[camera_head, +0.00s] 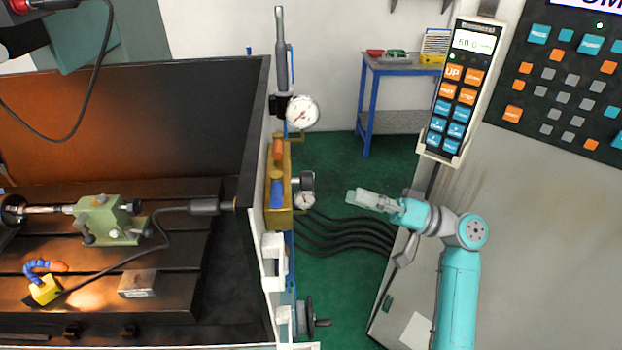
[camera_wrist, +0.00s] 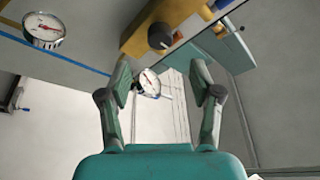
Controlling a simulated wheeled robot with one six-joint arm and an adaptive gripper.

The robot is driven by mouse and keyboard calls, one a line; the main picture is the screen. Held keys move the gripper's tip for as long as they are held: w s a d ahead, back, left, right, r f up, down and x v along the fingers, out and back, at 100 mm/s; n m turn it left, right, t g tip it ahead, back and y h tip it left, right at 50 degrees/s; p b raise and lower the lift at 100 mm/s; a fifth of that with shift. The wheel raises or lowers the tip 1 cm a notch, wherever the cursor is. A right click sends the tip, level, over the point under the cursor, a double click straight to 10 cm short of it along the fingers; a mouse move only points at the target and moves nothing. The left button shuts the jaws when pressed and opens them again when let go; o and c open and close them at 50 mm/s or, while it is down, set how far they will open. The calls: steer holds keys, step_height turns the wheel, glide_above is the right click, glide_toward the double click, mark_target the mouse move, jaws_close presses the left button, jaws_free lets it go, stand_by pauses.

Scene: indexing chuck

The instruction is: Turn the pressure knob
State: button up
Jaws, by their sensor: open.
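A dark pressure knob (camera_head: 307,180) sticks out from the right side of a yellow valve block (camera_head: 285,205), just above a small round gauge (camera_head: 304,200). In the wrist view the round black knob (camera_wrist: 160,36) is on the yellow block (camera_wrist: 133,40), above the small gauge (camera_wrist: 149,83). My gripper (camera_head: 360,198) is to the right of the knob, apart from it. In the wrist view its fingers (camera_wrist: 161,78) are spread with nothing held between them. The knob appears beyond and above the fingertips there.
A larger dial gauge (camera_head: 301,112) stands above the block and also shows in the wrist view (camera_wrist: 43,30). Several black hoses (camera_head: 345,235) run below my gripper. A control pendant (camera_head: 460,90) hangs at right. A handwheel (camera_head: 308,318) sits lower down. A blue-legged table (camera_head: 400,68) stands behind.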

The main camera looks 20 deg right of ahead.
mark_target(311, 182)
steer(key=x, duration=1)
steer(key=shift+w+a, duration=0.1)
steer(key=shift+a, duration=0.05)
steer(key=c, duration=1.1)
